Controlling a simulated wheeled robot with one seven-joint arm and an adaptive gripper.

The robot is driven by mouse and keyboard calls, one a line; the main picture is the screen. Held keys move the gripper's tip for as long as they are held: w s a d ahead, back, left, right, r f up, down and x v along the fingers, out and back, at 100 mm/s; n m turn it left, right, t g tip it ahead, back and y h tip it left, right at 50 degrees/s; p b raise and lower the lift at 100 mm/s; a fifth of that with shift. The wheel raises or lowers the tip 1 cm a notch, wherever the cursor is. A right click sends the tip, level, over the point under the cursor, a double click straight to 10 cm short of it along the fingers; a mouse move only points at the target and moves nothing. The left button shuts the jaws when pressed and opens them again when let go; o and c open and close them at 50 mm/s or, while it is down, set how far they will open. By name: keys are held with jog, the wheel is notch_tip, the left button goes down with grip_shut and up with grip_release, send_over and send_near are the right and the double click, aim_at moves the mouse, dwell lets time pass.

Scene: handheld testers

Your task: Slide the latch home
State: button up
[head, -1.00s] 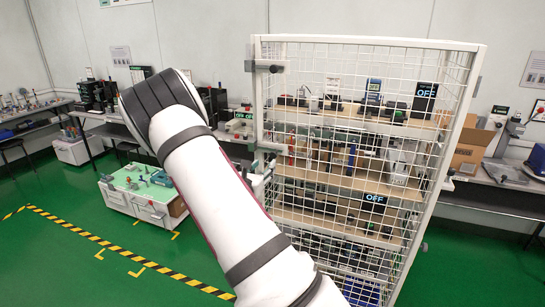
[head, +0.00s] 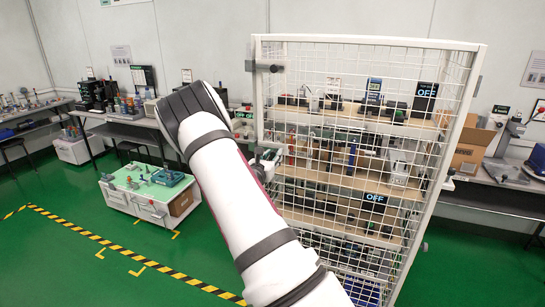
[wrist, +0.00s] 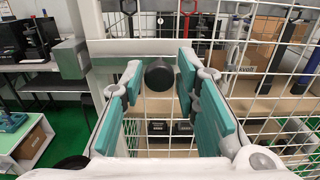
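The latch is on the left post of a white mesh cage door (head: 352,130). In the wrist view the grey block (wrist: 70,58) sits left of the black round knob (wrist: 159,76). My gripper (wrist: 158,78) is open, its teal fingers to the left and right of the knob in that view. No finger clearly touches it, and how far the knob lies beyond the tips is hard to tell. My arm hides most of the gripper in the head view.
Shelves behind the mesh carry several handheld devices and OFF displays (head: 425,90). A low green-topped cart (head: 140,190) stands left of my arm. Benches line the wall, with a cardboard box (head: 475,145) at the right. Green floor lies open at the front left.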

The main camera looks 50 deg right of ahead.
aim_at(264, 147)
grip_shut()
jog(key=w, duration=0.1)
jog(key=w+a+b, duration=0.1)
jog(key=w, duration=0.1)
jog(key=w+a, duration=0.1)
jog(key=shift+w, duration=0.4)
jog(key=shift+w+a, duration=0.1)
jog(key=shift+w, duration=0.1)
jog(key=shift+r, duration=0.1)
jog(key=o, duration=0.6)
grip_release()
jog(key=v, duration=1.2)
